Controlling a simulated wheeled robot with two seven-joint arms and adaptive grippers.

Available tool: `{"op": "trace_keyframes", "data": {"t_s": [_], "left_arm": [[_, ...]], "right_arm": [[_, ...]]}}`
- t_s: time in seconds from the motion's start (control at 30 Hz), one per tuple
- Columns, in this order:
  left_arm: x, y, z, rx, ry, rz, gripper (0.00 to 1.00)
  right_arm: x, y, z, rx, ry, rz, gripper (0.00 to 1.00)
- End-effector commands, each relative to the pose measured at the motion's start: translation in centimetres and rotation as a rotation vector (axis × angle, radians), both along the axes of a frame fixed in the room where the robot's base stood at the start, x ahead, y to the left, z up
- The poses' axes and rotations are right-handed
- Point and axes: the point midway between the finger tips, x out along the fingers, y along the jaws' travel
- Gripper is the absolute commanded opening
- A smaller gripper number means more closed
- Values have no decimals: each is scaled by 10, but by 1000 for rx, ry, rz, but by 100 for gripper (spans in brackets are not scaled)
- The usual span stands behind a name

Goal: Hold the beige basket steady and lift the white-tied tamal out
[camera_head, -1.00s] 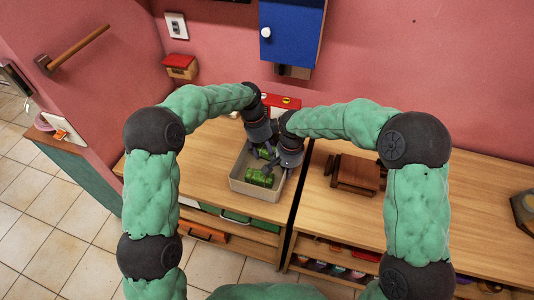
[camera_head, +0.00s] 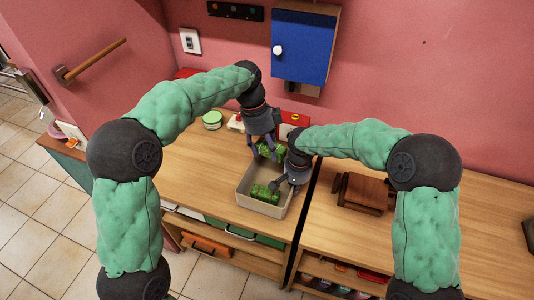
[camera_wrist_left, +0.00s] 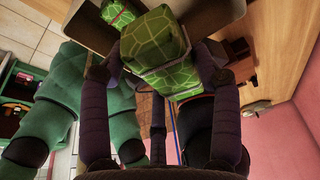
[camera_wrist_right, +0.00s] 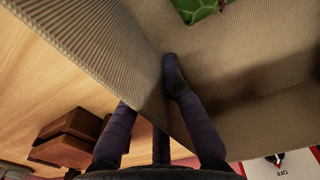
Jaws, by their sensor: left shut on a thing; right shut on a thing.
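The beige basket (camera_head: 262,207) stands on the wooden counter. My right gripper (camera_head: 284,183) is shut on the basket's wall, with one finger inside and one outside, as the right wrist view (camera_wrist_right: 150,92) shows. My left gripper (camera_head: 266,148) is shut on a green tamal (camera_head: 270,153) with pale ties, seen closely in the left wrist view (camera_wrist_left: 152,48). It holds this tamal above the back part of the basket. A second green tamal (camera_head: 263,194) lies inside the basket; a bit of red tie shows on it in the right wrist view (camera_wrist_right: 200,8).
A brown wooden object (camera_head: 362,191) stands on the right counter. A green-lidded container (camera_head: 212,119) sits behind and left of the basket. A blue wall cabinet (camera_head: 303,46) hangs above. The counter left of the basket (camera_head: 200,165) is clear.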

Motion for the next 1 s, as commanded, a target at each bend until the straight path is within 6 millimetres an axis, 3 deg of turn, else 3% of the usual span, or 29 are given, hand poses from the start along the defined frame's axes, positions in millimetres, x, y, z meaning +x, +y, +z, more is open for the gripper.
{"op": "trace_keyframes", "data": {"t_s": [0.3,0.33,0.4,0.77,1.0], "left_arm": [[0,0,3,-1,-2,1,26],[0,0,3,-1,-2,1,26],[0,0,2,0,-1,0,26],[0,0,2,0,-1,0,26],[0,0,2,0,-1,0,26]], "right_arm": [[0,0,0,1,-1,0,0],[0,0,0,1,-1,0,17],[0,0,0,1,-1,0,36],[0,0,2,1,-1,0,36],[1,0,31,1,-6,0,36]]}}
